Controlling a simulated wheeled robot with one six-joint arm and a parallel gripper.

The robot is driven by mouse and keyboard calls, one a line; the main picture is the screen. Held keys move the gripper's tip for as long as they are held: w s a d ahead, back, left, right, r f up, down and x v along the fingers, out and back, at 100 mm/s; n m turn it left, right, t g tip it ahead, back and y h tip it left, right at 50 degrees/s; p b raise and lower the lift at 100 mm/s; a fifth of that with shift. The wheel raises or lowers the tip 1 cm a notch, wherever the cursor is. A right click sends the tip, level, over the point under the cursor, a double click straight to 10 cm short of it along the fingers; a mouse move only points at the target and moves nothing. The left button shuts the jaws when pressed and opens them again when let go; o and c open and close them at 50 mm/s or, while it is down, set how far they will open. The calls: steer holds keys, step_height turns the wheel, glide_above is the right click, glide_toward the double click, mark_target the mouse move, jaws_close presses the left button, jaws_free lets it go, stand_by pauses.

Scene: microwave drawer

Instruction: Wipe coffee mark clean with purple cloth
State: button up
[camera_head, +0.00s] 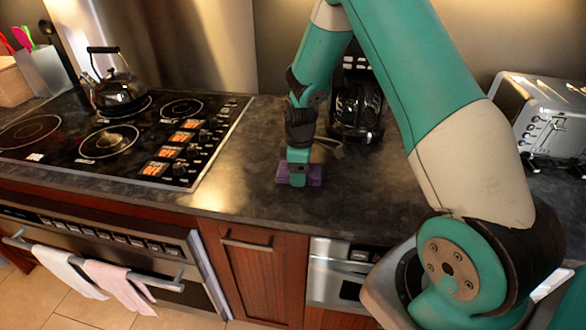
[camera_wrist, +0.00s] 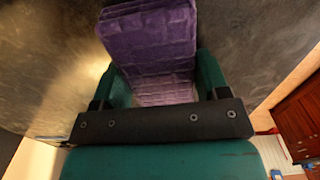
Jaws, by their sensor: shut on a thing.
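The purple cloth (camera_wrist: 150,45) is a folded, thick piece with a grid-like texture. It sits between the two fingers of my gripper (camera_wrist: 155,85) in the wrist view, and the fingers are shut on it. In the head view, my gripper (camera_head: 298,178) points down at the dark countertop (camera_head: 240,160), and the cloth (camera_head: 314,175) shows on both sides of it, at or just above the counter surface. I cannot tell whether the cloth touches the counter. I cannot make out a coffee mark; it may be hidden under the cloth or gripper.
A stovetop (camera_head: 110,135) with a dark kettle (camera_head: 118,90) lies to the left. A coffee maker (camera_head: 357,105) stands close behind my gripper. A silver toaster (camera_head: 550,115) is at the right. The counter between stovetop and gripper is clear. Towels (camera_head: 120,283) hang on the oven handle.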

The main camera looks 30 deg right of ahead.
mark_target(285, 167)
steer(key=shift+s+d, duration=2.2)
steer(key=shift+s, duration=0.1)
steer(key=shift+p, duration=0.3)
steer(key=shift+w+a, duration=3.65)
steer(key=shift+w, duration=0.1)
steer(key=shift+s+d+p, duration=0.45)
steer(key=shift+s+d, duration=3.25)
steer(key=shift+s, duration=0.05)
steer(key=shift+w+a, duration=3.75)
steer(key=shift+s+d, duration=0.1)
